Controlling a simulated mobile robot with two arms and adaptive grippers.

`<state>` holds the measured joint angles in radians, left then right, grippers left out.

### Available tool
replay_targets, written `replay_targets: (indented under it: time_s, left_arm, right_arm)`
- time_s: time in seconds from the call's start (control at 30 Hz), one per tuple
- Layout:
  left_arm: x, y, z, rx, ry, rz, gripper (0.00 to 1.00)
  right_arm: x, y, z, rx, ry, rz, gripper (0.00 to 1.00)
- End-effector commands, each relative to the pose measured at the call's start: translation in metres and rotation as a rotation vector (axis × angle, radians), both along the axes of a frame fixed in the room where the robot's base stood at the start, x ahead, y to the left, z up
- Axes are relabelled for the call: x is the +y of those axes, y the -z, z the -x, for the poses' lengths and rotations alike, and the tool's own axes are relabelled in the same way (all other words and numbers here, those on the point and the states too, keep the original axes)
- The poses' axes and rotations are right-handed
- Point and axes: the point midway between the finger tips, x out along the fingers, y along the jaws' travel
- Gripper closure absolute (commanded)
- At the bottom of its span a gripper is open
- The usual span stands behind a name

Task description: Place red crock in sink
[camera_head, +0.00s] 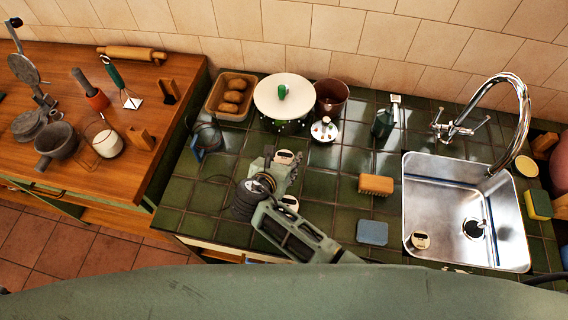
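The red crock (331,95) is a dark reddish-brown, open-topped pot standing upright at the back of the green tiled counter, right of a large white-lidded pot. The steel sink (440,187) is set into the counter at the right. An arm of mine, which seems to be the right one, reaches in from the bottom centre. Its dark gripper end (246,199) is over the counter, well in front and left of the crock and apart from it. Its fingers are not clear. My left gripper is not in view.
The white-lidded pot (283,99), a bread tray (231,96), a small knobbed lid (324,130) and a dark green bottle (383,122) stand near the crock. A brush (376,184) and blue sponge (372,232) lie left of the sink. The tall faucet (516,110) arches over its back right.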

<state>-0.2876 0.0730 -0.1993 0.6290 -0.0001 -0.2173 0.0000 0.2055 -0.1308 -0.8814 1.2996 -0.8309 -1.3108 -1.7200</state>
Motion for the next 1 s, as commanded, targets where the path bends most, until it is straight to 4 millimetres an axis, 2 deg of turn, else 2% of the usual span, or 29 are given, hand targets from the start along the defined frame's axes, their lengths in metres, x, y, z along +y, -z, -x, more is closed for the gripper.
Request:
replay_targets:
  time_s: [0.23, 0.4, 0.7, 1.0]
  left_arm:
    - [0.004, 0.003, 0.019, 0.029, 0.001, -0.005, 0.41]
    - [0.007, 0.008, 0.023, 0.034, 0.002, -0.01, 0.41]
    - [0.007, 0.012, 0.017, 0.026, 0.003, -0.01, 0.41]
    - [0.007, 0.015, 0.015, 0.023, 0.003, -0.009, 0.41]
  right_arm:
    - [0.0, -0.011, -0.001, -0.002, 0.001, -0.001, 0.99]
    - [0.001, -0.04, -0.001, -0.007, 0.002, -0.005, 0.99]
    - [-0.013, -0.078, 0.064, -0.002, 0.0, -0.002, 0.99]
    - [-0.021, -0.103, 0.104, -0.001, 0.001, 0.0, 0.99]
